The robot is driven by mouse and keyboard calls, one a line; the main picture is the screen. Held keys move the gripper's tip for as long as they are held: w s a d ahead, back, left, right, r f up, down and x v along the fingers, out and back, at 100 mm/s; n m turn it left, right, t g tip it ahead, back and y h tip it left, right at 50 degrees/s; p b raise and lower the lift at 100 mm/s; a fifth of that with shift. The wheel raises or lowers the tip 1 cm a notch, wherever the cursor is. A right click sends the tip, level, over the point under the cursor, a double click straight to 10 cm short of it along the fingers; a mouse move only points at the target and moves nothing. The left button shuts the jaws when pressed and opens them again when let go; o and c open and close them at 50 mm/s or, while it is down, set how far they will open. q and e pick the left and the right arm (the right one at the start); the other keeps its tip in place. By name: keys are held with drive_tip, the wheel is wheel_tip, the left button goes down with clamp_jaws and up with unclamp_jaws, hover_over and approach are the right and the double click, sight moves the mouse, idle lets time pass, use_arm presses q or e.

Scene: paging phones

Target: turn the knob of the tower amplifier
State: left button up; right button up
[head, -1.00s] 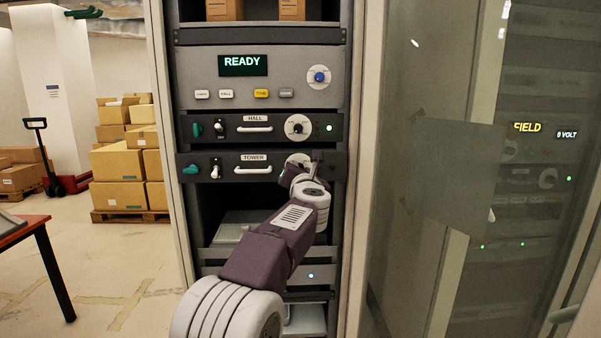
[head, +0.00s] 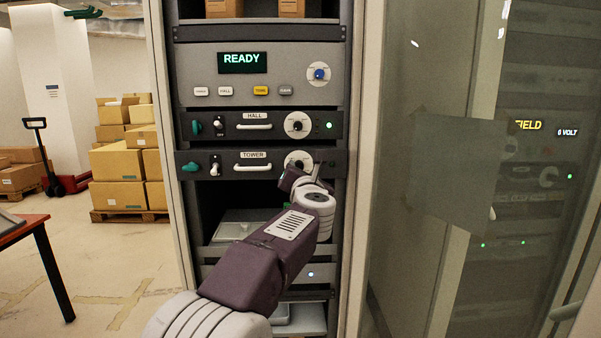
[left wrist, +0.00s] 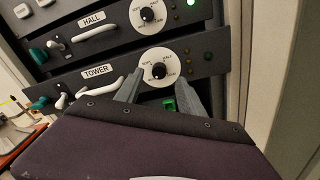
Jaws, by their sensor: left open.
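The tower amplifier (head: 228,168) is a dark rack panel labelled TOWER, with a white handle. Its black knob (left wrist: 159,70) sits on a round white dial, clear in the left wrist view. In the head view the dial (head: 297,157) shows above my gripper, which covers its lower right edge. My left gripper (left wrist: 157,76) is open and empty. Its two fingertips are just below and to either side of the knob in the left wrist view. I cannot tell whether they touch it. The knob's exact setting is too small to read. My right gripper is not in view.
The hall amplifier (head: 230,126) with a similar knob (head: 298,125) and a green light is directly above. A grey panel reading READY (head: 242,63) is higher. A glass door (head: 400,260) stands to the right. Boxes and a table (head: 25,226) are at the left.

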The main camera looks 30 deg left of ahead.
use_arm(q)
drive_tip(key=v, duration=0.5)
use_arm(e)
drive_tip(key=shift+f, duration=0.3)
